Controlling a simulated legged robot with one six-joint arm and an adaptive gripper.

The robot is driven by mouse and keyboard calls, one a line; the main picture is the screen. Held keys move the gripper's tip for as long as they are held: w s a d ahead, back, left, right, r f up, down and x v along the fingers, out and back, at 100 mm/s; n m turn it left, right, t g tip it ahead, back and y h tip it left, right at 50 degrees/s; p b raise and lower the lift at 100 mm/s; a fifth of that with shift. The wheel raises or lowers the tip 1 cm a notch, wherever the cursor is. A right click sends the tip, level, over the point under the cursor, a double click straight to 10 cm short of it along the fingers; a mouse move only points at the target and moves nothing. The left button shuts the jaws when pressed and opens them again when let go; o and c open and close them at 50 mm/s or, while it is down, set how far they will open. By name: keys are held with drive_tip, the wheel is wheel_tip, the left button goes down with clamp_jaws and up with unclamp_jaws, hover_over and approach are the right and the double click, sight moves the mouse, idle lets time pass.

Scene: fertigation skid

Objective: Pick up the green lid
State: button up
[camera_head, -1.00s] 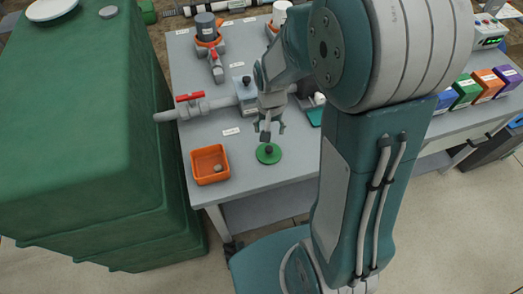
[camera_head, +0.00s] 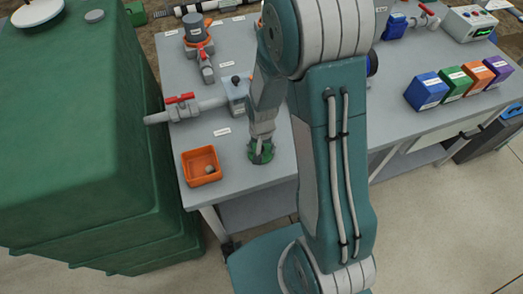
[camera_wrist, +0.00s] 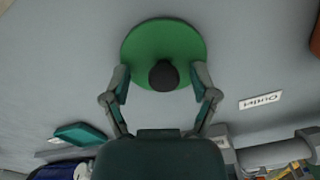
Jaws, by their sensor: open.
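The green lid (camera_wrist: 150,45) is a flat round disc with a dark knob (camera_wrist: 164,76) at its middle, lying on the grey table. In the head view the lid (camera_head: 261,153) is at the table's front edge area, partly hidden by my gripper (camera_head: 261,150). In the wrist view my gripper (camera_wrist: 160,82) is open, with one finger on each side of the knob and apart from it. The fingertips overlap the near part of the disc in the picture. I cannot tell their exact height above it.
An orange tray (camera_head: 186,170) with a small object in it stands left of the lid. A pipe with a red-handled valve (camera_head: 180,101) lies behind. A big green tank (camera_head: 80,130) borders the table's left. Several coloured boxes (camera_head: 427,92) stand at the right.

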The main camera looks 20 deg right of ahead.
drive_tip(key=shift+a, duration=0.2)
drive_tip(key=c, duration=1)
drive_tip(key=shift+a, duration=0.15)
clamp_jaws()
drive_tip(key=shift+r, duration=0.1)
